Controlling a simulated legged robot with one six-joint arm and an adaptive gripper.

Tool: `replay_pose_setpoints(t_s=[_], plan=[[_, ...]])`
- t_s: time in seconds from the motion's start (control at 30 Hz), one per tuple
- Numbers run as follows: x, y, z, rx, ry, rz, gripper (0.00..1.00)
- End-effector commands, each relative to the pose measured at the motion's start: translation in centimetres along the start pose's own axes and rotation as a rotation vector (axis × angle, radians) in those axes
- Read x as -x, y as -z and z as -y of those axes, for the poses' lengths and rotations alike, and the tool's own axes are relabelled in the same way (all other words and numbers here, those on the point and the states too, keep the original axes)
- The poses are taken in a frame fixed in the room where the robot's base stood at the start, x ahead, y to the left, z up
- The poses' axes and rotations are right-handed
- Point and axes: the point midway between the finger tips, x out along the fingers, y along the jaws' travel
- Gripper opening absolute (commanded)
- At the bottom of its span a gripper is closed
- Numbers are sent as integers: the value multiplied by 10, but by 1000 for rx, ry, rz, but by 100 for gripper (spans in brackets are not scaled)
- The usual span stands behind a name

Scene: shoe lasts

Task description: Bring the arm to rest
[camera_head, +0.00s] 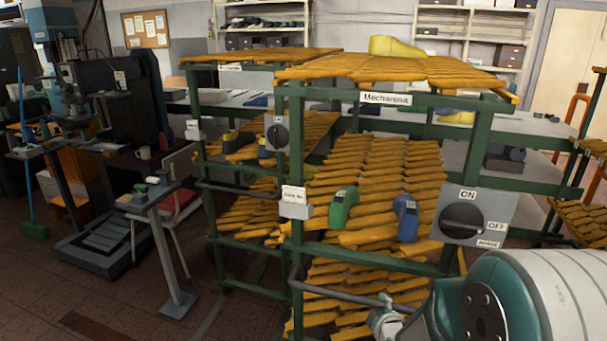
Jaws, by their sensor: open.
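Part of my arm (520,300), a white and teal rounded link with a dark round joint cap, fills the bottom right corner. It appears in front of the lower right part of the green rack (297,150) with slanted wooden slat shelves. My gripper does not show in this view. A green shoe last (342,208) and a blue shoe last (406,217) lie on the rack's middle slats. A yellow shoe last (395,47) lies on its top shelf.
A grey switch box (476,216) marked ON and OFF is fixed to the rack, just above my arm. A grey bar (345,292) runs along the rack's lower front. A grey stand (160,225) and a chair (183,190) are at left. Open floor (75,290) shows at lower left.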

Motion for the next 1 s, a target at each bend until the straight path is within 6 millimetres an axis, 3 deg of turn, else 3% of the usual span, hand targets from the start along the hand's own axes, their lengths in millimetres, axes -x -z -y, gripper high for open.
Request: replay_pose_setpoints(t_s=[0.2, 0.43, 0.8, 1.0], plan=[[48, 15, -28, -239, 88, 97, 68], [113, 26, -40, -504, 172, 221, 68], [237, 35, -28, -920, 280, 448, 68], [282, 34, -15, -1052, 312, 540, 68]])
